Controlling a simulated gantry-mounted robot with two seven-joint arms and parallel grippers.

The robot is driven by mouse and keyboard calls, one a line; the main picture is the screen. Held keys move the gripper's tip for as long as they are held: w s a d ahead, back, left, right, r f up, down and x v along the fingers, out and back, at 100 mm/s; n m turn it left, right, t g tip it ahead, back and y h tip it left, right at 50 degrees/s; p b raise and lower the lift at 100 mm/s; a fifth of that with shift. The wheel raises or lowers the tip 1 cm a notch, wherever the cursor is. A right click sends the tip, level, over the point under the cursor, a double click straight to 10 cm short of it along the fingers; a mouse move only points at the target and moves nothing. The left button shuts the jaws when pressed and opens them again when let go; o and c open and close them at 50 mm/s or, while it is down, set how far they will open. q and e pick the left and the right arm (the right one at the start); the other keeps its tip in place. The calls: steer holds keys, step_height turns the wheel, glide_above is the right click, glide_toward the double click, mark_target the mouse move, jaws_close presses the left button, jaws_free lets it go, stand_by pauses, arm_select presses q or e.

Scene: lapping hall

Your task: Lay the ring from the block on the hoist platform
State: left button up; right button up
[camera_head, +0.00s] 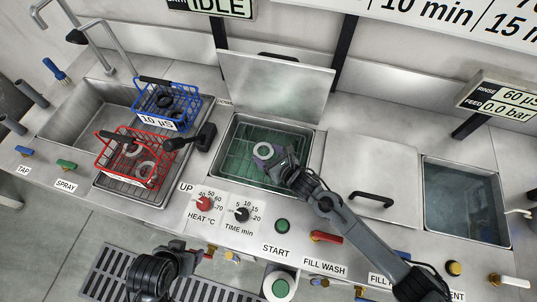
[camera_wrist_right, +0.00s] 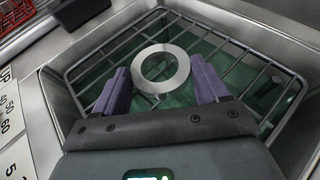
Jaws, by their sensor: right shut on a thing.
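A pale grey flat ring (camera_head: 257,154) is between the fingertips of my right gripper (camera_head: 270,157). In the right wrist view the ring (camera_wrist_right: 160,88) lies flat between the two purple fingers, which are shut on its sides. The hoist platform is a wire grid (camera_head: 238,150) in the open tank with green liquid; it also shows below the ring in the right wrist view (camera_wrist_right: 92,72). The ring is over the grid; I cannot tell whether it touches. My left gripper (camera_head: 150,275) is low at the front left, and its fingers do not show clearly. I cannot pick out the block.
A raised lid (camera_head: 275,85) stands behind the tank. A closed lid with a black handle (camera_head: 370,170) is to its right, then a water-filled basin (camera_head: 465,200). Red (camera_head: 135,170) and blue (camera_head: 165,105) baskets with dark and grey parts are at the left sink. Knobs line the front.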

steer(key=shift+w+r, duration=0.1)
steer(key=shift+f, duration=0.25)
steer(key=o, duration=1.3)
steer(key=shift+f, duration=0.1)
steer(key=shift+d, duration=0.1)
